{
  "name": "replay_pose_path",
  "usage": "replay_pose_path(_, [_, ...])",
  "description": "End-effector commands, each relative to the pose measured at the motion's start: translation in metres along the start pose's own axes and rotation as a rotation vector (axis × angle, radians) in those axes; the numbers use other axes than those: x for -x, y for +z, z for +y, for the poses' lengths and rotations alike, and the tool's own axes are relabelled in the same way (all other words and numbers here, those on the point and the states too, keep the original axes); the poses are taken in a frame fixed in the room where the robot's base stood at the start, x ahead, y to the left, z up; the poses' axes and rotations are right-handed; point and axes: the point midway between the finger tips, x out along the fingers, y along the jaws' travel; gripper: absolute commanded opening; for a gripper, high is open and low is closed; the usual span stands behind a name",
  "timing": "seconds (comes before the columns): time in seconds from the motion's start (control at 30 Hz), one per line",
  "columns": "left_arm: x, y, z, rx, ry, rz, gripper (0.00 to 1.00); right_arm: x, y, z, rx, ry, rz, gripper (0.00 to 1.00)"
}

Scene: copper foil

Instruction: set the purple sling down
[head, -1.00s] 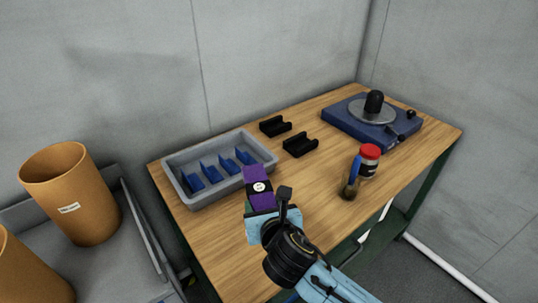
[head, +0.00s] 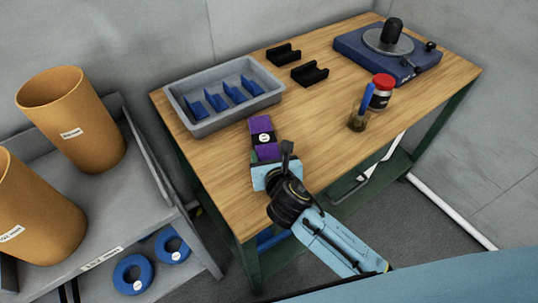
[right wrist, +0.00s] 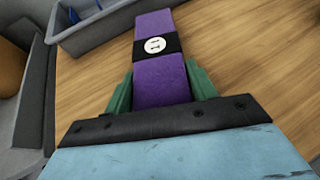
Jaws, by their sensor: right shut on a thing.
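The purple sling (head: 261,128) is a purple block with a black band and a round white label. My right gripper (head: 265,156) is shut on its near end, over the front left part of the wooden table (head: 330,107). In the right wrist view the purple sling (right wrist: 160,82) sits between the two green fingers (right wrist: 160,92) and points away from me. I cannot tell whether its underside touches the table. My left gripper is not in view.
A grey tray with blue dividers (head: 219,118) lies just beyond the sling. Two black holders (head: 309,75), a red-lidded jar (head: 381,93), a brush cup (head: 358,122) and a blue turntable device (head: 350,46) stand farther right. Bare tabletop lies right of the sling. Orange bins (head: 80,125) are at left.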

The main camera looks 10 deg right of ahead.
Motion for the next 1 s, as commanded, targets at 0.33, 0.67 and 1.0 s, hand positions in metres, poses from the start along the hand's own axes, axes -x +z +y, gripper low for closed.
replay_pose_path(0.33, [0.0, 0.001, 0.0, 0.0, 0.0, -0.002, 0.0, -0.001, -0.002, 0.0, 0.0, 0.0, 0.0, 0.78])
replay_pose_path(0.67, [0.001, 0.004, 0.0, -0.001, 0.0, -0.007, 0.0, 0.001, 0.001, 0.0, -0.001, 0.0, 0.0, 0.78])
replay_pose_path(1.0, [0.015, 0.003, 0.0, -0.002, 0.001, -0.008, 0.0, 0.064, 0.001, 0.0, 0.0, 0.001, 0.003, 0.78])
